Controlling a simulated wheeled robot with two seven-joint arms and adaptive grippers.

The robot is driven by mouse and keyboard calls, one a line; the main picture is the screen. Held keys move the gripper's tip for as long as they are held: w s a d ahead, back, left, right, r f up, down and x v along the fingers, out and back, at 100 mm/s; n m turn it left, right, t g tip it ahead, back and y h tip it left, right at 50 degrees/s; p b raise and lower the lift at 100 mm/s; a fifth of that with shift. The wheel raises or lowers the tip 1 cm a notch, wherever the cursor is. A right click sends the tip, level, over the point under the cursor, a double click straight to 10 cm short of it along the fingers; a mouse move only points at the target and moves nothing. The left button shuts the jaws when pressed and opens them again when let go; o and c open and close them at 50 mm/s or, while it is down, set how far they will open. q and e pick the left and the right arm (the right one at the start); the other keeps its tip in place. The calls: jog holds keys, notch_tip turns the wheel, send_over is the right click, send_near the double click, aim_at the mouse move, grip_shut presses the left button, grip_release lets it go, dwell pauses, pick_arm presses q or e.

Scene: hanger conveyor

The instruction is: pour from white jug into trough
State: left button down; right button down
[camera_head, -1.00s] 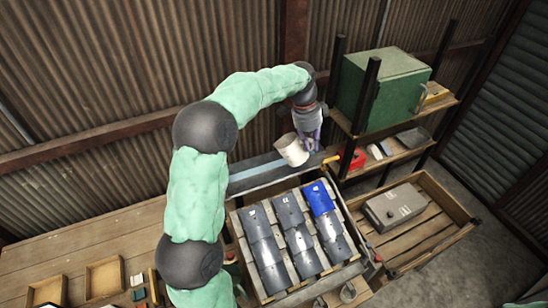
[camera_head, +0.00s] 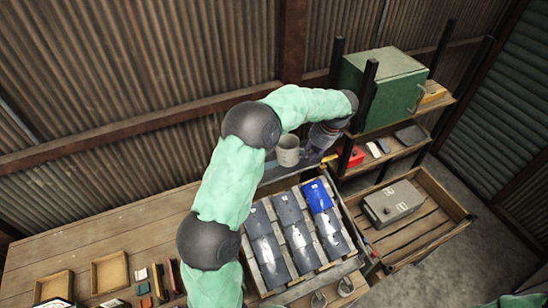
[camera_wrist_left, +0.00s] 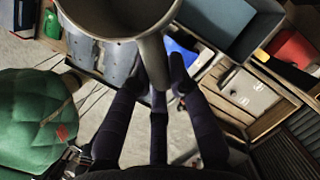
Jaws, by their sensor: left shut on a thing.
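The white jug (camera_head: 289,150) is held up near the back wall, above the grey trough (camera_head: 274,175). It stands roughly upright, with its round opening facing up. My left gripper (camera_head: 311,153) is at the jug's right side. In the left wrist view the jug (camera_wrist_left: 118,22) fills the top, and the fingers of my left gripper (camera_wrist_left: 157,85) are shut on its handle (camera_wrist_left: 154,62). The jug and my arm hide parts of the trough. The jug's contents cannot be made out. My right gripper is not in view.
A rack of grey and blue curved plates (camera_head: 298,232) stands just in front of the trough. A shelf (camera_head: 398,150) with a green box (camera_head: 385,82) is close on the right. A wooden crate (camera_head: 440,195) holds a grey case (camera_head: 393,203). The wooden table (camera_head: 120,235) has free room.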

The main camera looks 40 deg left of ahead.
pick_arm(q)
jog(key=shift+f+y, duration=0.4)
jog(key=shift+a, duration=0.1)
jog(key=shift+r, duration=0.1)
jog(key=shift+r+p, duration=1.35)
jog(key=shift+r, duration=0.15)
jog(key=shift+f, duration=0.1)
